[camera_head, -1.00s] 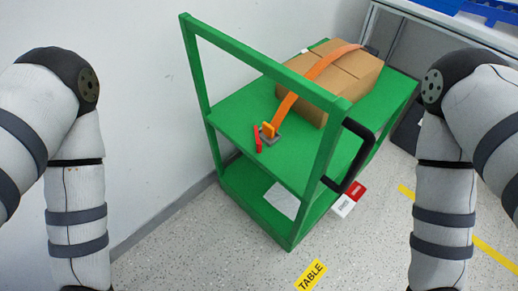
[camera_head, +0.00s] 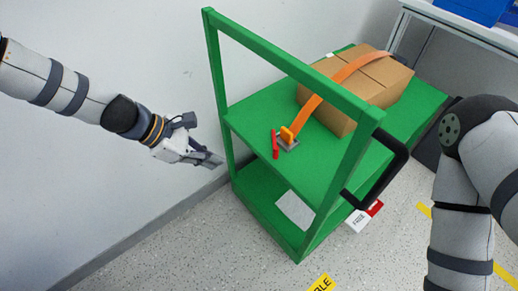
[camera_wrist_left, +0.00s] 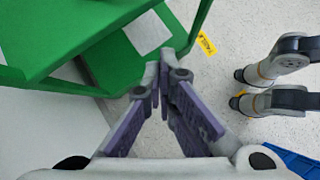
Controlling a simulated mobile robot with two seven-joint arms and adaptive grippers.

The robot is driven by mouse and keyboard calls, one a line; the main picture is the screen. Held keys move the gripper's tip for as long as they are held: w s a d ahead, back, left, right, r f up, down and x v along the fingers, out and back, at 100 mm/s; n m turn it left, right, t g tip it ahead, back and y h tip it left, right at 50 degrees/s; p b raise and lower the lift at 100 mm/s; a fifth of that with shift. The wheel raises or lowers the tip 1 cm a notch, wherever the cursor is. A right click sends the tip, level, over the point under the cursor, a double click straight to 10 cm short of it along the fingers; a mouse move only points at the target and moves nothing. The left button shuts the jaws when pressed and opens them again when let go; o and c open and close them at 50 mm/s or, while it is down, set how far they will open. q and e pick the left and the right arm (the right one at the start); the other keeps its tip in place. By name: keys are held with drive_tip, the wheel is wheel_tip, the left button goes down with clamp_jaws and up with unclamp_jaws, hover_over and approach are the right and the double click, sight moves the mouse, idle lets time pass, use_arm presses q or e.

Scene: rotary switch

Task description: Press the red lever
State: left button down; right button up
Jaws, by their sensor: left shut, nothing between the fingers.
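The red lever (camera_head: 275,144) stands upright on the upper shelf of the green cart (camera_head: 250,108), beside an orange piece (camera_head: 287,134) on a small grey plate. My left gripper (camera_head: 217,161) is to the left of the cart frame, apart from the lever, with its fingers shut and empty. In the left wrist view its fingertips (camera_wrist_left: 159,75) meet near the middle, with the green cart behind them. The lever is not visible in the left wrist view. My right arm shows at the right in the head view, but its gripper is out of view.
A cardboard box (camera_head: 365,85) lies on the shelf under an orange strap (camera_head: 330,82). A green upright and top bar frame the cart's near end. A black handle (camera_head: 385,175) sticks out at the right. A white wall is at the left.

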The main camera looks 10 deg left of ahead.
use_arm(q)
drive_tip(key=shift+n+t+h, duration=0.4)
drive_tip(key=shift+n, duration=0.3)
drive_tip(key=w+r, duration=0.3)
drive_tip(key=shift+r, duration=0.1)
use_arm(e)
drive_tip(key=shift+s+f, duration=0.1)
use_arm(q)
drive_tip(key=shift+w+d+r+b+x, duration=0.1)
drive_tip(key=shift+d+r+b+x, duration=0.2)
drive_tip(key=shift+x, duration=1.85)
drive_tip(key=shift+w+d+r+b+x, duration=0.1)
drive_tip(key=shift+d+r+b+x, duration=0.2)
drive_tip(key=shift+x, duration=1.85)
drive_tip(key=shift+w+d+r+b+x, duration=0.15)
drive_tip(key=shift+d+r+b+x, duration=0.15)
drive_tip(key=shift+x, duration=1.85)
use_arm(e)
drive_tip(key=shift+s+f+g, duration=0.3)
drive_tip(key=shift+s+f, duration=0.5)
drive_tip(key=shift+f, duration=0.05)
